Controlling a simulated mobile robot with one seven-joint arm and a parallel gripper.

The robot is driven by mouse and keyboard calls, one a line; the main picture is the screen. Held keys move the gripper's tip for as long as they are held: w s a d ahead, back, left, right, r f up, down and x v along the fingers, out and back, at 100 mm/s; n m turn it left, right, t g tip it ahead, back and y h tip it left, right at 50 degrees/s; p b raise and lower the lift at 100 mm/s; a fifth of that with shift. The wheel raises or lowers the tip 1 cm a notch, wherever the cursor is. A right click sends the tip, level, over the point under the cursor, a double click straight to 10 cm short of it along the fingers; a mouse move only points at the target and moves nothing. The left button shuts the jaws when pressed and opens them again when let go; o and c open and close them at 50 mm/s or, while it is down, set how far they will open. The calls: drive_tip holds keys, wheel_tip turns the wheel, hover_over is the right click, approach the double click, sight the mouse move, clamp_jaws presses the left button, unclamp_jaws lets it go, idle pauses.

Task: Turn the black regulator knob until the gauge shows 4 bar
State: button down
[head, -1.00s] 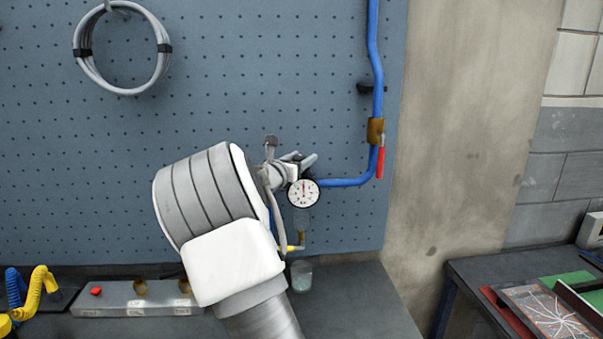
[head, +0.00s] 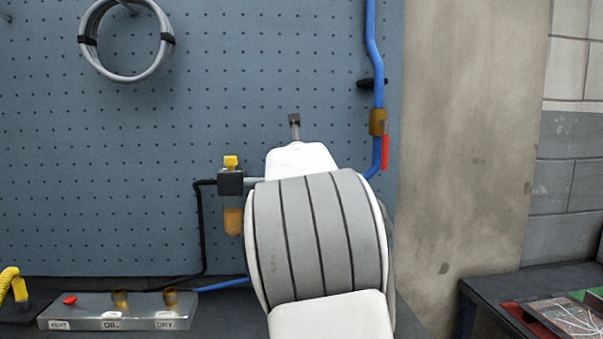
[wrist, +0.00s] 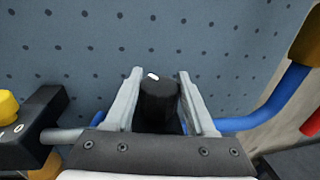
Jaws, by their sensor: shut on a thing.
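In the wrist view the black regulator knob (wrist: 160,102) stands between the two grey fingers of my gripper (wrist: 159,74), which is shut on it. A small white mark on the knob's top points up and to the left. In the head view my arm covers the knob, the gauge and my fingers. The gauge is not visible in the wrist view either, so its present reading cannot be seen.
Left of my arm is a unit with a yellow cap and amber bowl (head: 232,220). A blue pipe (head: 375,60) with a red lever (head: 385,152) runs at right. A grey box (head: 115,313) with a red button lies below left. A cable coil (head: 91,60) hangs above.

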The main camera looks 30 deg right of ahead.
drive_tip(key=shift+d+f+n+t+y+b, duration=0.1)
drive_tip(key=shift+n+t+y+b, duration=0.25)
drive_tip(key=shift+b, duration=0.7)
drive_tip(key=shift+a+f+n+t+y+b, duration=0.1)
drive_tip(key=shift+f+n+t+y+b, duration=0.15)
drive_tip(key=shift+y+b, duration=0.6)
drive_tip(key=shift+d+n+t+y+b, duration=0.15)
drive_tip(key=shift+n+b, duration=0.25)
drive_tip(key=shift+b, duration=0.85)
drive_tip(key=shift+r+n+t+y+b, duration=0.15)
drive_tip(key=shift+n+t+y+b, duration=0.35)
drive_tip(key=shift+y+b, duration=0.55)
drive_tip(key=shift+n+y+b, duration=0.3)
drive_tip(key=shift+n+b, duration=0.1)
drive_tip(key=shift+b, duration=0.1)
drive_tip(key=shift+r+n+y+b, duration=0.15)
drive_tip(key=shift+n+y+b, duration=0.35)
drive_tip(key=shift+y, duration=0.3)
drive_tip(key=shift+c, duration=1.2)
unclamp_jaws()
drive_tip(key=shift+s, duration=0.1)
drive_tip(key=s+a, duration=0.1)
drive_tip(key=s, duration=0.7)
drive_tip(key=s+a, duration=0.2)
drive_tip(key=s, duration=0.7)
drive_tip(key=shift+a+b, duration=0.25)
drive_tip(key=shift+b, duration=0.15)
